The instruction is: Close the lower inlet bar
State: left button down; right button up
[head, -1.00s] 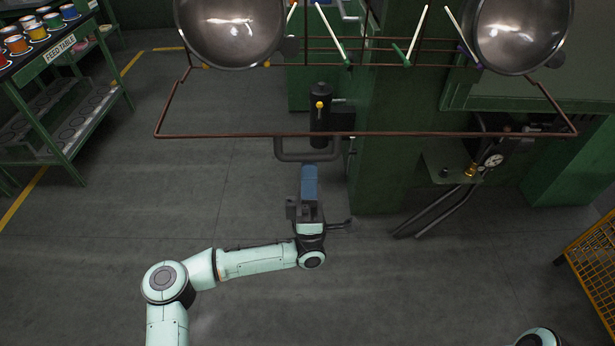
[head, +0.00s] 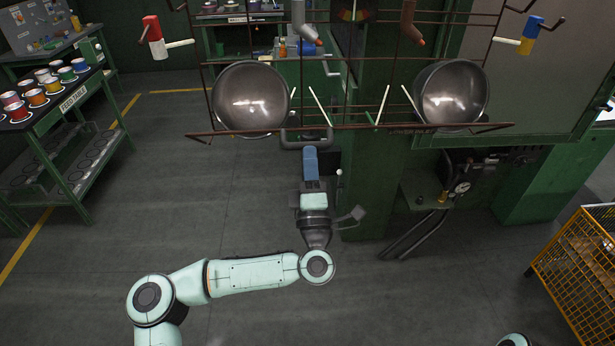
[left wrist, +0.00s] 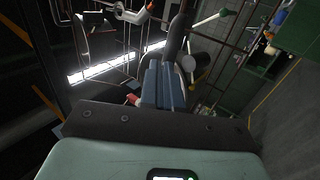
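A dark grey bent bar (head: 303,140) stands low behind the hanging rack, close to the green post; I take it for the lower inlet bar. My left gripper (head: 310,152) has blue fingers that point at it, and their tips meet the bar's near side in the head view. In the left wrist view the blue fingers (left wrist: 163,85) lie close together, and a grey tube (left wrist: 177,38) rises just beyond the tips. I cannot tell whether the bar is between the fingers or only touching them. My right gripper is out of view.
A brown rack (head: 350,127) with two steel bowls (head: 250,97) (head: 450,92) hangs above and beyond the left gripper. A green post (head: 372,190) and pipework with a gauge (head: 461,187) stand right. A yellow crate (head: 580,260) is far right.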

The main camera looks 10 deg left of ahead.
pick_arm(q)
jog(key=shift+w+a+r, duration=0.2)
jog(key=shift+w+r, duration=0.4)
jog(key=shift+r, duration=0.35)
jog(key=shift+w+a+r, duration=0.15)
jog(key=shift+w+r, duration=0.5)
jog(key=shift+r, duration=0.3)
jog(key=shift+w+a+r, duration=0.2)
jog(key=shift+w+r, duration=0.4)
jog(key=shift+r, duration=0.35)
jog(key=shift+f+b, duration=0.1)
jog(key=shift+b, duration=0.2)
